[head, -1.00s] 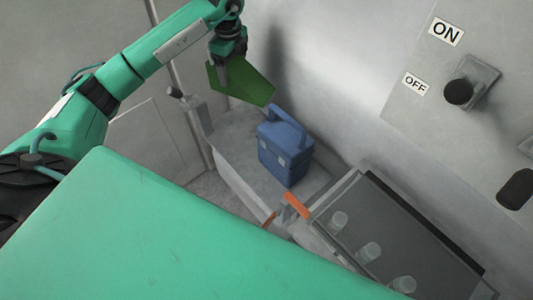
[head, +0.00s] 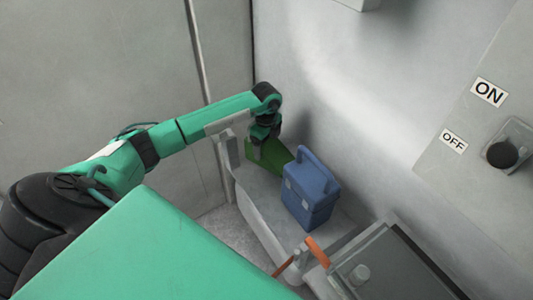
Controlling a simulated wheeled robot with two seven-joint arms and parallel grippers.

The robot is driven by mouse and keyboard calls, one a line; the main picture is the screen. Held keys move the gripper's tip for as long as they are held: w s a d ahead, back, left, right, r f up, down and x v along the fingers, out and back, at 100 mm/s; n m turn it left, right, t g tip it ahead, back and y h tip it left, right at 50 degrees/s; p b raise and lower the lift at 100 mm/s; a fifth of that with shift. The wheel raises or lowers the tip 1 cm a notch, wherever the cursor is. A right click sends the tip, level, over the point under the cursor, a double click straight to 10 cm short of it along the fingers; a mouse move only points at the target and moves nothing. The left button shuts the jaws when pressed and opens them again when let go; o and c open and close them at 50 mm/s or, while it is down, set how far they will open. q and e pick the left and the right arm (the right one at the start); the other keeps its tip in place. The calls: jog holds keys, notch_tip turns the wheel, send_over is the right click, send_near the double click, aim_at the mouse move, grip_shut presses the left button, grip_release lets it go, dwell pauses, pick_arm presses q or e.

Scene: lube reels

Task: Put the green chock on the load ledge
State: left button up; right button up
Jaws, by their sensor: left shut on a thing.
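The green chock (head: 271,154) is a dark green wedge in the head view, left of the blue box. My left gripper (head: 262,142) is shut on its upper part from above. The chock is low over the far end of the grey load ledge (head: 256,197); I cannot tell whether it touches the surface. Its right tip is close beside the blue box, and the gripper covers part of its top. My right gripper is not in view.
A blue box with a handle (head: 311,193) stands on the ledge. A panel with ON and OFF labels and a black knob (head: 502,154) is on the right. A wall stands behind the ledge.

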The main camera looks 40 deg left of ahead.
aim_at(266, 154)
pick_arm(q)
jog(key=shift+f, duration=2.45)
jog(key=shift+f, duration=0.15)
jog(key=o, duration=1.5)
notch_tip(266, 154, up, 12)
jog(key=shift+r, duration=0.15)
